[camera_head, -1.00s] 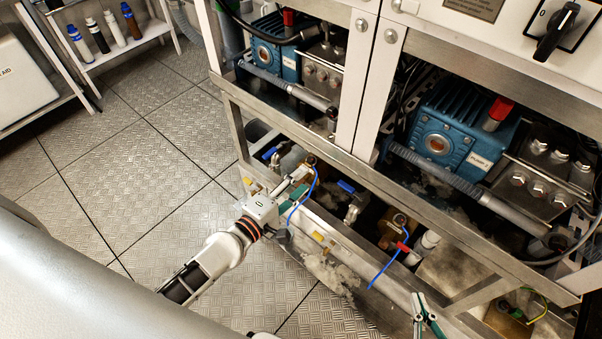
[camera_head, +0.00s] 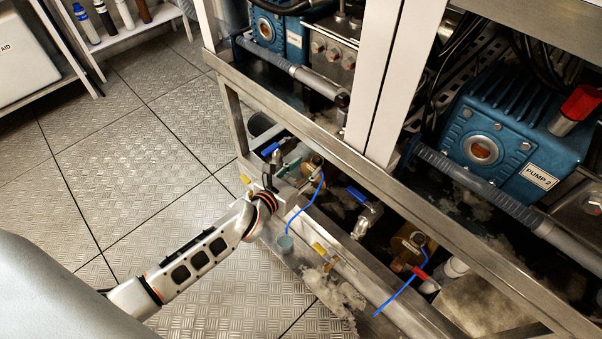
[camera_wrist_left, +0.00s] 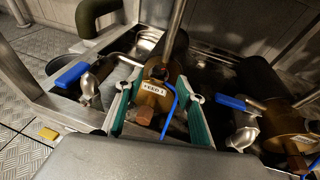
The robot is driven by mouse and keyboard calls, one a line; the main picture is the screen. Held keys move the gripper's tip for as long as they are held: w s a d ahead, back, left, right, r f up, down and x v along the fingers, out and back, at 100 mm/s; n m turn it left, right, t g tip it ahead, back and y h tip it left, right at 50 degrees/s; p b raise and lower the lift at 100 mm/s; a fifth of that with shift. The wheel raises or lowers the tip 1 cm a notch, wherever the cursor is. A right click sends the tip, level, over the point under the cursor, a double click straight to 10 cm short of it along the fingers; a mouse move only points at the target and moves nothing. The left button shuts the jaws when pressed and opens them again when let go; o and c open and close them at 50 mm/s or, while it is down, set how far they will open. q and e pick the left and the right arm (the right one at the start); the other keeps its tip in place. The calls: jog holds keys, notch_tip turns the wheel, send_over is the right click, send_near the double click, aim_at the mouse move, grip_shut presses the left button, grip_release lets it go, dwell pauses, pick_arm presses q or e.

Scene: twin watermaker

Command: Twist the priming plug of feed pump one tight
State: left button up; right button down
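Feed pump one is a brass body labelled FEED 1 (camera_wrist_left: 153,92) in the left wrist view. It also shows as a brass body (camera_head: 314,166) in the head view, partly hidden by my left arm. A reddish-brown plug (camera_wrist_left: 145,115) sticks out below the label, apparently the priming plug. My left gripper (camera_wrist_left: 157,112) is open, its two teal-padded fingers on either side of the pump front and plug, with a gap visible to each. In the head view this gripper (camera_head: 290,184) is at the trough, mostly hidden behind its wrist. My right gripper is not in view.
A blue cable (camera_head: 304,208) hangs from feed pump one across the trough's front wall. Blue-handled valves (camera_head: 271,149) (camera_head: 358,194) flank the pump. A second brass pump (camera_head: 410,243) stands to the right. The frame rail (camera_head: 300,121) runs above. The floor at left is clear.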

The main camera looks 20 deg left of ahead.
aim_at(316, 159)
pick_arm(q)
jog(key=x, duration=0.1)
jog(key=b+x, duration=0.1)
jog(key=x, duration=0.1)
jog(key=shift+w+f, duration=0.2)
jog(key=shift+f, duration=0.2)
jog(key=shift+w+d, duration=0.15)
jog(key=shift+w, duration=0.5)
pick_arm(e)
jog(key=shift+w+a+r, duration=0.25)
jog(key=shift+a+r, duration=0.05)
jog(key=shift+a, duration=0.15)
pick_arm(q)
grip_shut()
jog(key=c, duration=0.8)
grip_release()
grip_shut()
